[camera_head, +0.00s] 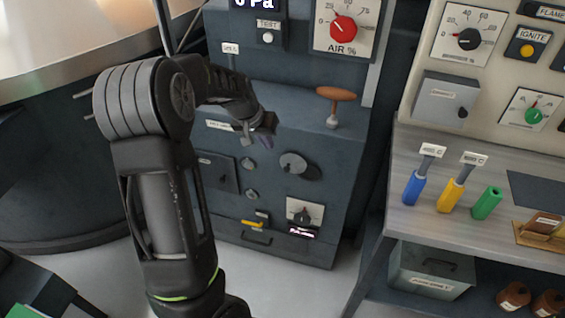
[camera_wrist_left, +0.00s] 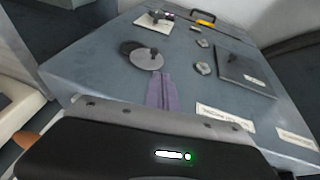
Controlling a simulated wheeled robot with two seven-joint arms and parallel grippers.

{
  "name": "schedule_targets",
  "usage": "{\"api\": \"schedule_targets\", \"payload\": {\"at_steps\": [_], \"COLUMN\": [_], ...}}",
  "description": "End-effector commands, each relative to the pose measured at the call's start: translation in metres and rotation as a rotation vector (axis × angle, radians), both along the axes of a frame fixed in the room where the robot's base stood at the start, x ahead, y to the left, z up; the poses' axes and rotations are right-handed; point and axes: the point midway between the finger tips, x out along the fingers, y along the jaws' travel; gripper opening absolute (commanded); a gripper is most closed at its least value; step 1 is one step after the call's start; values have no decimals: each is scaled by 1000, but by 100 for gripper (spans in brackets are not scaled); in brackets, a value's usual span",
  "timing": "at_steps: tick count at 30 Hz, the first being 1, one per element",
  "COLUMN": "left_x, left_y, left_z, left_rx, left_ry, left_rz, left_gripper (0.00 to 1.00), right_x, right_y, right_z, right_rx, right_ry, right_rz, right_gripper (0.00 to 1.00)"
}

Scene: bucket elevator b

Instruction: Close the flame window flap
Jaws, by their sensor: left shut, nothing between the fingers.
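The round grey flap (camera_head: 293,164) with a small knob sits on the front of the dark blue-grey cabinet. In the left wrist view the flap (camera_wrist_left: 147,59) overlaps a dark round area (camera_wrist_left: 129,46), so the two are not lined up. I take this to be the flame window flap; no label on it is readable. My left gripper (camera_head: 266,123) is shut and empty, above and left of the flap in the head view. In the left wrist view its purplish fingertips (camera_wrist_left: 161,90) point toward the flap, with no clear contact. My right gripper is not in view.
A rectangular hatch (camera_head: 213,172), small knobs and a dial (camera_head: 304,213) share the cabinet front. An orange-handled lever (camera_head: 336,95) stands on the cabinet's ledge. A workbench (camera_head: 405,232) at right holds blue, yellow and green tools. Floor is open before the cabinet.

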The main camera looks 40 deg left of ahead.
Motion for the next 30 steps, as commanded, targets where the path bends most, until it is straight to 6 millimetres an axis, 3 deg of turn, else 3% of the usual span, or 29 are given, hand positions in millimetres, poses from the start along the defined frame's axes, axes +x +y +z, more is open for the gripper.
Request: {"api": "schedule_targets", "payload": {"at_steps": [18,24,30], "left_x": [40,47,48], "left_y": [-9,-16,-18], "left_z": [-97,-115,-120], "left_rx": [-1,0,0], "left_ry": [5,0,0], "left_rz": [-2,1,0], "left_gripper": [0,0,0], "right_x": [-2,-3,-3], "right_y": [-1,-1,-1], "right_z": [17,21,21], "right_rx": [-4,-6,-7], "right_ry": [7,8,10], "right_rz": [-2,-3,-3], "right_gripper": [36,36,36]}}
